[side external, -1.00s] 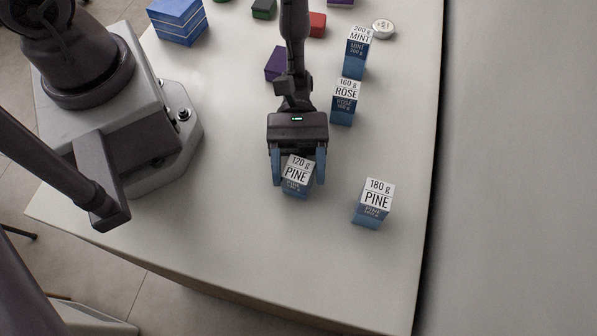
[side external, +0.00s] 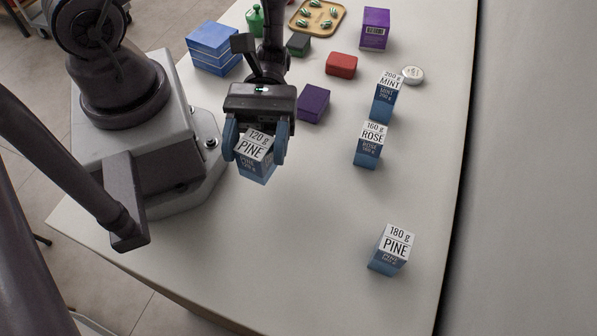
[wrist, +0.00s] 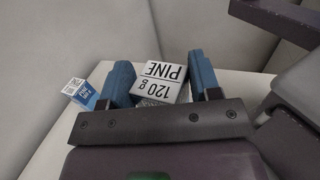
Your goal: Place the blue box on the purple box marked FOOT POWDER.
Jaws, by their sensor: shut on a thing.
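My gripper (side external: 257,150) is shut on a blue box with a white top reading 120 g PINE (side external: 255,146), and appears to hold it above the table. The held box also shows between the blue fingers in the wrist view (wrist: 161,82). A tall purple box (side external: 376,30) with a pale label stands at the back right; its wording is too small to read. A smaller dark purple box (side external: 313,104) lies to the right of my gripper. I cannot tell from the pictures which is marked FOOT POWDER.
White-topped blue boxes stand at right: MINT (side external: 386,98), ROSE (side external: 370,146) and 180 g PINE (side external: 391,252). A red box (side external: 341,65), dark green box (side external: 298,44), round tin (side external: 412,75), blue stack (side external: 214,48) and tray (side external: 336,12) lie farther back. The front middle table is clear.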

